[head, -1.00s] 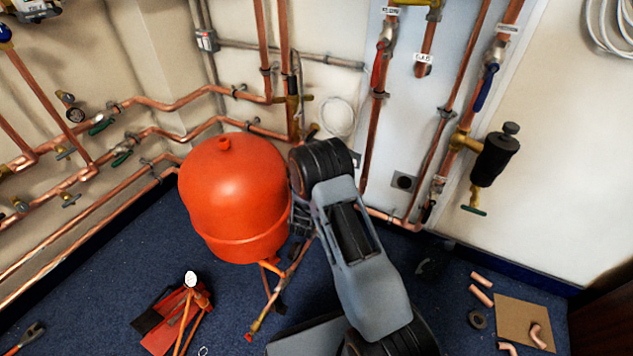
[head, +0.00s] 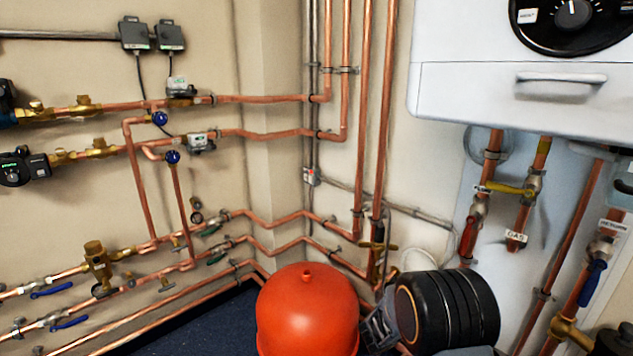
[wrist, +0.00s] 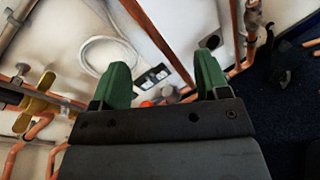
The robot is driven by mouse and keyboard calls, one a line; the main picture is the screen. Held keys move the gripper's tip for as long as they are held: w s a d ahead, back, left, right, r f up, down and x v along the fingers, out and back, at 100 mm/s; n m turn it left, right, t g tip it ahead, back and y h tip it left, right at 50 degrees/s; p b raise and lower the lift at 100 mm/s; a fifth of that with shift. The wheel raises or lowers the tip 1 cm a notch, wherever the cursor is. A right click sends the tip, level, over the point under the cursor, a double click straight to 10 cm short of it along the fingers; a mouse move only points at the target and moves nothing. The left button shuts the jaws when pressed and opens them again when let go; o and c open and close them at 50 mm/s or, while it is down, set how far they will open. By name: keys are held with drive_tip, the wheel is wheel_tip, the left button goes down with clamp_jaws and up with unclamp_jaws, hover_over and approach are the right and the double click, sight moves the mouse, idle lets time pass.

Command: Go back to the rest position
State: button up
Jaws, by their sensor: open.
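My gripper (wrist: 162,80) shows in the wrist view with its two green fingers apart and nothing between them. Beyond the fingers are the wall, a coiled white cable (wrist: 97,55) and copper pipes. In the head view my dark arm joint is at the bottom, just right of the red expansion vessel (head: 307,308); the fingers are hidden there.
Copper pipes (head: 280,99) run along the left wall and up the corner. A white boiler (head: 460,90) hangs at upper right, with valves such as a red-handled one (head: 468,238) below it. A little blue floor (head: 205,325) shows at lower left.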

drive_tip(key=s+a+r+m+g+y+p, duration=0.1)
drive_tip(key=s+r+m+g+y+p, duration=0.2)
drive_tip(key=s+r+m+p, duration=0.6)
drive_tip(key=s+a+r+m+g+y+p, duration=0.15)
drive_tip(key=s+r+g+p, duration=0.3)
drive_tip(key=r, duration=0.85)
drive_tip(key=s+a+r+m+t+y+p, duration=0.2)
drive_tip(key=s+a+r+m+y+p, duration=0.2)
drive_tip(key=r, duration=0.3)
drive_tip(key=s+a+r+m+t+y+p, duration=0.1)
drive_tip(key=s+a+r+m+y+p, duration=0.3)
drive_tip(key=a+r+y+p, duration=0.2)
wheel_tip(320, 180, up, 2)
drive_tip(key=shift+a+r+t+p, duration=0.1)
drive_tip(key=shift+a+t+p, duration=0.3)
drive_tip(key=shift+p, duration=0.4)
drive_tip(key=shift+s+a+r+m+y, duration=0.1)
drive_tip(key=shift+a+r+m+y, duration=0.15)
drive_tip(key=shift+a+m, duration=0.1)
drive_tip(key=shift+c, duration=0.3)
